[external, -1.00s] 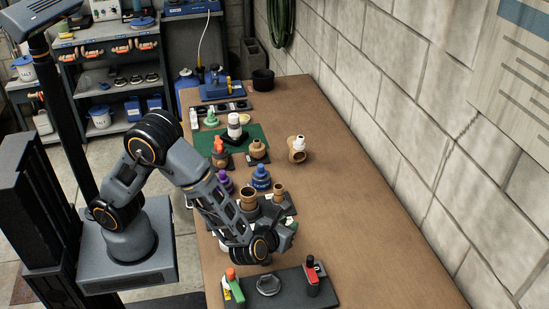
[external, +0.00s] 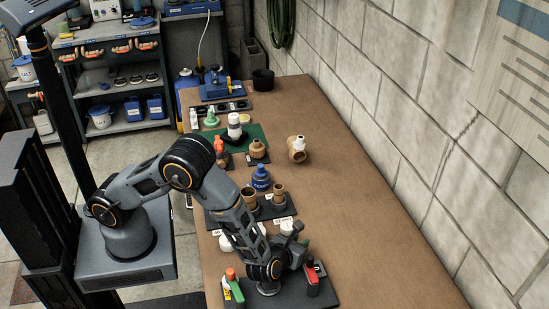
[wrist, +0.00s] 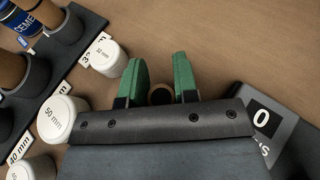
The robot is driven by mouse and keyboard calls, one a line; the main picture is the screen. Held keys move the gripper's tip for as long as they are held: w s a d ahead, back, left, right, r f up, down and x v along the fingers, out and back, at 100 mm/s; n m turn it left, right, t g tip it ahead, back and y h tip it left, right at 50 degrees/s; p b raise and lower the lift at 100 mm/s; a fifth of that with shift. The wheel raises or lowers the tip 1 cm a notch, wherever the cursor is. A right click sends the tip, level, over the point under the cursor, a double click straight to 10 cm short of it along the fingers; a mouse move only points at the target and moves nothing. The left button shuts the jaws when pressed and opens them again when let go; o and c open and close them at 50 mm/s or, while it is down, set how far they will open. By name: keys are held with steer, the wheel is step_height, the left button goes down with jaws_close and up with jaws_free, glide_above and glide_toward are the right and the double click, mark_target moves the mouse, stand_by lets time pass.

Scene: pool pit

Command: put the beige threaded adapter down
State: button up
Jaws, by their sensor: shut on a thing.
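My gripper (wrist: 160,78) has green finger pads. In the wrist view a small round piece with a beige rim and a dark centre (wrist: 161,96) sits between the pads, close to the palm. It appears to be the beige threaded adapter, though its threads cannot be made out. The gripper is shut on it. In the external view my gripper (external: 303,243) is over the near part of the bench, beside the front black tray. The adapter is hidden by the arm there. In the wrist view bare brown bench lies beyond the fingertips.
White caps (wrist: 63,117) marked with sizes stand left of my gripper, beside a black rack (external: 275,207) holding brown fittings. The front black tray (external: 296,291) holds a green-handled tool and a red-topped item (external: 311,274). The bench right of the gripper (external: 380,250) is clear.

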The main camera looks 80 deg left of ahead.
steer(key=shift+f, duration=0.15)
steer(key=o, duration=0.9)
